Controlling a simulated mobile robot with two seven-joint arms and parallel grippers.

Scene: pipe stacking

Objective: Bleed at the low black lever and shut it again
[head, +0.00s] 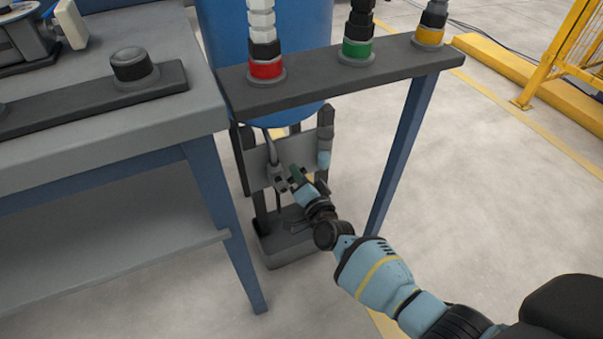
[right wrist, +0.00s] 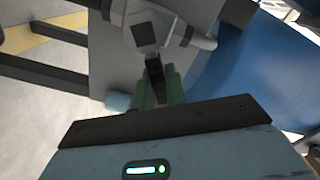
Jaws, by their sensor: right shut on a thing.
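The low black lever (right wrist: 155,75) comes off a grey valve body (right wrist: 155,28) in the right wrist view. My right gripper (head: 297,174) reaches in under the blue tank (head: 222,55) in the head view. Its green fingers (right wrist: 159,90) are shut on the lever. In the head view the grey valve (head: 277,172) sits on a grey plate (head: 254,167) below the tank, and my gripper hides most of the lever. I cannot tell the lever's exact angle or see any flow. My left gripper is not in view.
A dark rail (head: 310,88) with red, green and yellow-collared pipe stacks runs above my gripper. Its blue leg (head: 402,150) stands to the right. A workbench (head: 110,140) is close on the left. A dark grey box (head: 287,246) stands on the floor below the valve.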

